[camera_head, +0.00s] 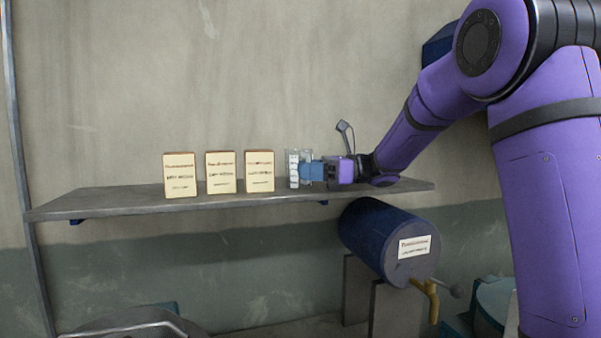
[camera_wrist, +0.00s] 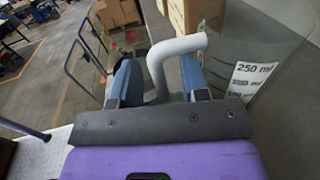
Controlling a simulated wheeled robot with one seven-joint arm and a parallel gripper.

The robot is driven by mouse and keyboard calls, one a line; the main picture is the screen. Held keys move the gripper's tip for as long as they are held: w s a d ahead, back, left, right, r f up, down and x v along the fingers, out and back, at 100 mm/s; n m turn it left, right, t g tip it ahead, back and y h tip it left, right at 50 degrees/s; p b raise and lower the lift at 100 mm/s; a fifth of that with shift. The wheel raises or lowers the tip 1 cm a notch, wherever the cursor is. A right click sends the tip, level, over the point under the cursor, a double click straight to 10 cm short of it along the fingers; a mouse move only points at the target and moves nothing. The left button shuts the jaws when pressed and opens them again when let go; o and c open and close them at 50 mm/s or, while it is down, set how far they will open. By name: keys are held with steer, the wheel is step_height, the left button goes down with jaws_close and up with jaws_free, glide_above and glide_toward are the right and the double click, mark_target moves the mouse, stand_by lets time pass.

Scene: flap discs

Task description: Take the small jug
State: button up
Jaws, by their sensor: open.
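The small jug (camera_head: 293,169) is clear with a white scale label. It stands on the grey shelf, right of the boxes. In the wrist view the jug (camera_wrist: 268,48) is at the upper right, its label reading 250 ml. Its pale grey handle (camera_wrist: 158,70) runs between my two blue fingers. My gripper (camera_head: 311,170) is at the jug's right side and hides part of it. In the wrist view my gripper (camera_wrist: 159,80) is open around the handle, with a gap visible at the fingers.
Three cream boxes (camera_head: 220,173) stand in a row on the shelf (camera_head: 120,201), left of the jug. A blue drum (camera_head: 385,238) with a brass tap lies below the shelf's right part. The shelf's left end is bare.

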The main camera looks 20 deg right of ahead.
steer(key=shift+c, duration=0.2)
jaws_close()
steer(key=shift+r, duration=0.15)
steer(key=shift+r, duration=0.55)
step_height(320, 180, up, 2)
steer(key=shift+r, duration=0.1)
steer(key=s+d+r, duration=0.1)
steer(key=s, duration=1.5)
steer(key=shift+d+r, duration=0.15)
steer(key=shift+r, duration=0.05)
